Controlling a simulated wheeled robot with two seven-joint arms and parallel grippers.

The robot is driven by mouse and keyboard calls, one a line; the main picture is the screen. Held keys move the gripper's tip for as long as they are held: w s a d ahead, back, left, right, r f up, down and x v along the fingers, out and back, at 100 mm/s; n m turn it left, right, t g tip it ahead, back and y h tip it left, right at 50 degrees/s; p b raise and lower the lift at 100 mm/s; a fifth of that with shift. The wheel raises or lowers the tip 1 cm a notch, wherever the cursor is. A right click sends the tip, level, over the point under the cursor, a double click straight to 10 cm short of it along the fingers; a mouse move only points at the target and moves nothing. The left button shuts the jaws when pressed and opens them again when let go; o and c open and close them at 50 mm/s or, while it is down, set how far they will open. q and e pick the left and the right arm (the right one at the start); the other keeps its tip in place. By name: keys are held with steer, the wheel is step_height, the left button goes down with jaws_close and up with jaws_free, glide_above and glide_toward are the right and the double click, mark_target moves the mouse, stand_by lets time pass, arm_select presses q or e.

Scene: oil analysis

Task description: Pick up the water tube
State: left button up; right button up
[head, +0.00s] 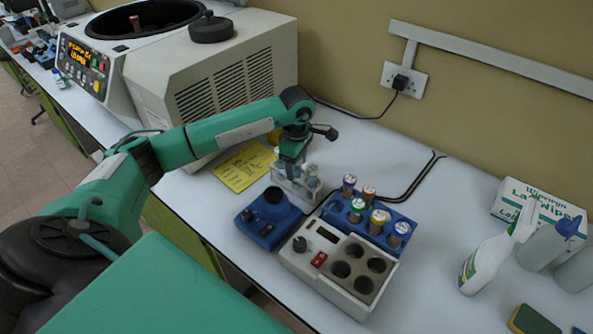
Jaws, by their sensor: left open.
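My left arm reaches in from the left, and its gripper (291,165) points down over a small pale rack (288,188). The gripper is open; its fingertips are at the tubes, and I cannot tell whether they touch one. The rack holds a few clear tubes with pale tops, such as this tube (312,179); the gripper hides part of them. No label shows which one is the water tube. A blue rack (335,214) to the right holds several upright tubes with coloured caps. My right gripper is not in view.
A blue vortex mixer (267,220) stands in front of the pale rack. A heating block (330,270) with empty wells stands in front of the blue rack. A centrifuge (225,80) is behind my arm. A spray bottle (485,263) and wipes box (537,208) stand at right.

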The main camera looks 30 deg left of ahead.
arm_select(q)
steer(key=c, duration=1.1)
